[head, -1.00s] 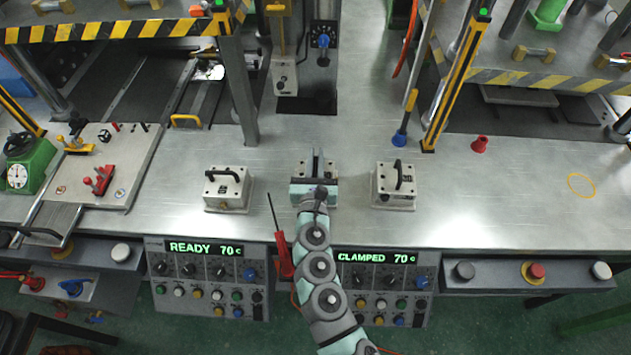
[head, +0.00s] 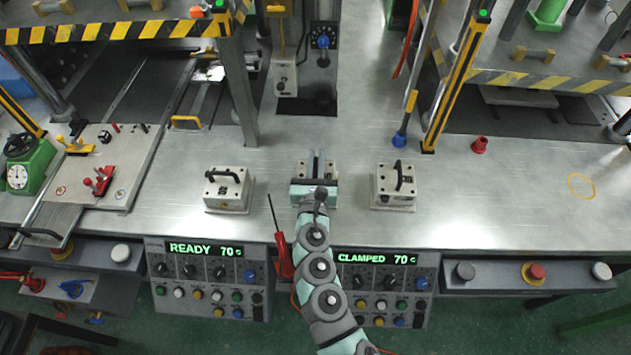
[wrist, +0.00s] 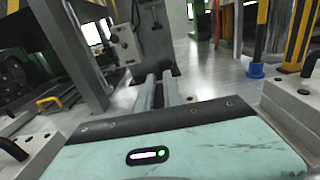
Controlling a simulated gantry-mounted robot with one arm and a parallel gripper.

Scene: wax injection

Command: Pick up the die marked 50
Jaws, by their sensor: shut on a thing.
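Three pale blocky dies with dark handles stand in a row on the steel bench. The left die (head: 228,190) and the right die (head: 395,186) stand free on either side. The middle die (head: 302,169) is mostly hidden under my gripper (head: 317,160), with only parts of its top showing at the sides. In the wrist view my fingers (wrist: 158,90) point ahead, close together. The middle die seems to rest on the bench. I cannot read the number on any die.
Presses with yellow-black striped edges stand left and right behind the bench. Control panels below read READY 70 and CLAMPED 70.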

